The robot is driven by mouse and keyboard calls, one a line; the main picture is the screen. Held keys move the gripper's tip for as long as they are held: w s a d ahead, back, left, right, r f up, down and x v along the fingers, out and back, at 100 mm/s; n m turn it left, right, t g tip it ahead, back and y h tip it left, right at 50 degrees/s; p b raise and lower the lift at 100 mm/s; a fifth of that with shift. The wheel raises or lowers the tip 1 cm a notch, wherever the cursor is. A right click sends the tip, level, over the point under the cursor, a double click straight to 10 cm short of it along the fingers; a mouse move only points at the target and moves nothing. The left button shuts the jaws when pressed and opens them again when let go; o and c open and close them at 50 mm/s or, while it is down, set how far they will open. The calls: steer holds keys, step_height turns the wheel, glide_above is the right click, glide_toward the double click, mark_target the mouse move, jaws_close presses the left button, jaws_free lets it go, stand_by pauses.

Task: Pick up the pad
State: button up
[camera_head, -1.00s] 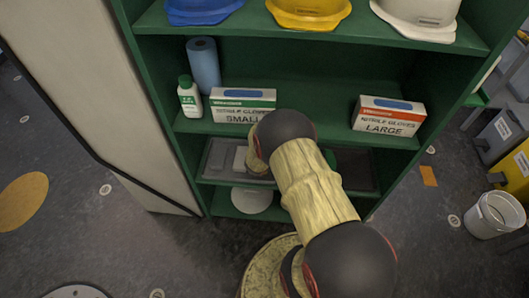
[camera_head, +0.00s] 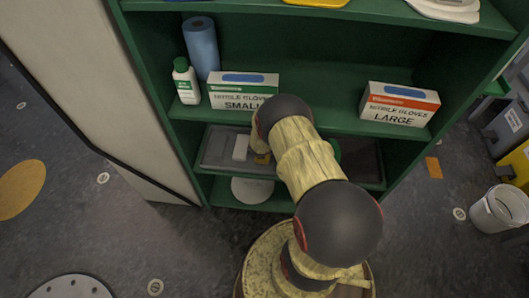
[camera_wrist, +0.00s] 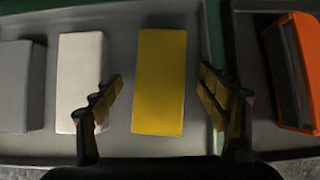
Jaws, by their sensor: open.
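In the wrist view, a yellow rectangular block (camera_wrist: 160,80) lies flat in a grey tray (camera_wrist: 215,20). A white block (camera_wrist: 80,78) lies to its left and a grey block (camera_wrist: 18,85) farther left. The pictures do not settle which block is the pad. My gripper (camera_wrist: 160,76) is open, with a finger on each side of the yellow block; the left finger overlaps the white block in the picture. Contact cannot be judged. In the head view, the white block (camera_head: 240,148) shows on the lower shelf, while my arm hides most of the gripper.
An orange bin-like object (camera_wrist: 298,75) stands right of the right finger. Above the tray, a green shelf (camera_head: 310,108) carries a SMALL glove box (camera_head: 243,92), a LARGE glove box (camera_head: 398,105), a white bottle (camera_head: 186,82) and a blue roll (camera_head: 201,48).

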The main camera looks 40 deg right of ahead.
steer(key=c, duration=0.3)
steer(key=c, duration=0.9)
steer(key=shift+r, duration=0.1)
steer(key=shift+c, duration=0.2)
steer(key=shift+s+a+r+p, duration=0.2)
steer(key=shift+a+r+p, duration=0.05)
steer(key=shift+r+p, duration=0.05)
steer(key=s+a+r+p, duration=0.3)
steer(key=s+a+r, duration=0.4)
steer(key=a, duration=0.3)
steer(key=shift+s+r+p, duration=0.15)
steer(key=shift+s+p, duration=0.2)
steer(key=shift+s, duration=0.5)
steer(key=shift+a, duration=0.1)
